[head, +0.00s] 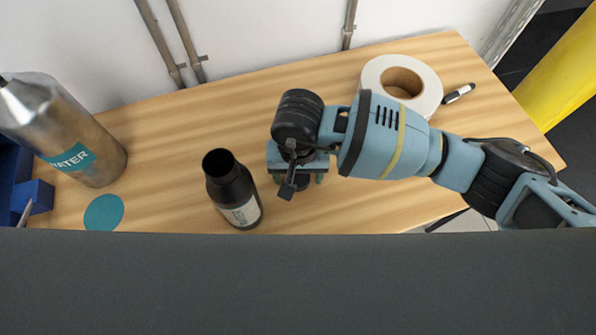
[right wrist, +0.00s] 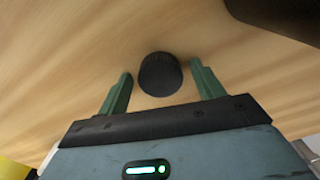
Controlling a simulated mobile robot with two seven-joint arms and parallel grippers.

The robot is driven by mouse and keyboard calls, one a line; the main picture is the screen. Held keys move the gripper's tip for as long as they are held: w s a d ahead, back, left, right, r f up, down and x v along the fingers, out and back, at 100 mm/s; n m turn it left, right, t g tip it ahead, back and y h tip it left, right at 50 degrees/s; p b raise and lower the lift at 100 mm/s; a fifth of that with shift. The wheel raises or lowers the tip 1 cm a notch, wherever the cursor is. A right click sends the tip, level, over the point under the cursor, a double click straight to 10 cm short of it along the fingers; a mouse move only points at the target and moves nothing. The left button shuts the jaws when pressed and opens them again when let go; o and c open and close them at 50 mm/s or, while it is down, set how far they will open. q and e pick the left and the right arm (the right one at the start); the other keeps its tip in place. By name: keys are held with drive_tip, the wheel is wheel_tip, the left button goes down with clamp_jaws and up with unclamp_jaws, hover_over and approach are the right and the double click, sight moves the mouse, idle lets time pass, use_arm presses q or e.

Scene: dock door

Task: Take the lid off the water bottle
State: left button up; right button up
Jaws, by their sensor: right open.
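The water bottle (head: 75,135) is a large metal bottle with a teal WATER label at the left of the head view. It leans in the picture, and its top is cut by the picture's left edge. My right gripper (head: 301,180) is far to its right, pointing down over the table. In the right wrist view its green fingers (right wrist: 161,72) are open on either side of a small dark round cap-like object (right wrist: 160,74), with gaps visible. I cannot tell whether the fingers touch it. My left gripper is not in view.
A black bottle (head: 232,190) with a pale label stands just left of my right gripper. A teal disc (head: 103,212) lies by the water bottle. A white tape roll (head: 402,84) and a marker (head: 458,93) lie at the back right. The back middle of the wooden table (head: 200,115) is clear.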

sight(298, 178)
drive_tip(key=shift+r, duration=0.35)
wheel_tip(298, 178, up, 12)
drive_tip(key=shift+f, duration=0.15)
drive_tip(key=shift+s+f, duration=0.1)
